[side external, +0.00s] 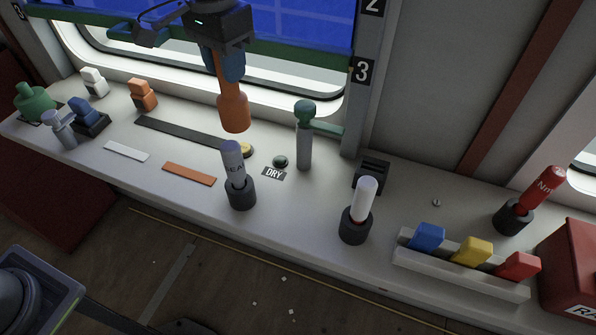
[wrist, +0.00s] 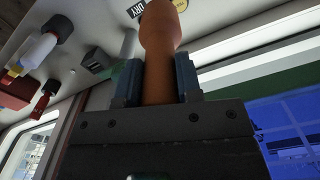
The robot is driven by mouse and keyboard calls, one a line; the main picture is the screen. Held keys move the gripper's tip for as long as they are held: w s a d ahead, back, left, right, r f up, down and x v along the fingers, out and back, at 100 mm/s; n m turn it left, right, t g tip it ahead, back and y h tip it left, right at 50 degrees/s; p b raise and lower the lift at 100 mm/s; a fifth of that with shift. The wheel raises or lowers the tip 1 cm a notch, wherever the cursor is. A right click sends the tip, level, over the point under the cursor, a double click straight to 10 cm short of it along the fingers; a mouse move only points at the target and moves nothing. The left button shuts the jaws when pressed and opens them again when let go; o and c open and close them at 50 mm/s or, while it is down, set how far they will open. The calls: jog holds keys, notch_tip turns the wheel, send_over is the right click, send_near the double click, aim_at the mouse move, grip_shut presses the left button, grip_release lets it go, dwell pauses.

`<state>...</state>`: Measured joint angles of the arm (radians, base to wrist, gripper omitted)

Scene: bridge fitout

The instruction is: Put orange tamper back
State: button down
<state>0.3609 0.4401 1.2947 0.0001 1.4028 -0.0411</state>
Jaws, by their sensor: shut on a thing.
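My gripper (side external: 227,68) is shut on the orange tamper (side external: 234,112) and holds it upright above the counter, wide end down. In the wrist view, the tamper (wrist: 160,50) stands between the two blue fingers of my gripper (wrist: 158,82). In the side view, its lower end shows above the yellow round button and the dark strip. A flat orange marker (side external: 190,174) lies bare on the counter, in front and to the left of the tamper. A flat white marker (side external: 126,151) lies farther left, also bare.
A grey cylinder in a black holder (side external: 240,193) stands in front of the tamper. A green-topped post (side external: 304,135) stands to its right. Orange (side external: 142,95) and white (side external: 94,82) blocks stand at the back left. A white-topped cylinder (side external: 364,200) stands right of centre.

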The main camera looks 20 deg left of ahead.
jog(key=s+d+f+m, duration=0.1)
jog(key=s+d, duration=0.2)
jog(key=d, duration=0.4)
jog(key=s+d+f+m, duration=0.1)
jog(key=s+d, duration=0.1)
jog(key=d, duration=0.5)
notch_tip(320, 180, down, 10)
jog(key=shift+s+d, duration=0.2)
jog(key=shift+s, duration=0.1)
jog(key=c, duration=0.8)
grip_release()
jog(key=shift+f, duration=0.1)
notch_tip(320, 180, up, 12)
jog(key=shift+r, duration=0.15)
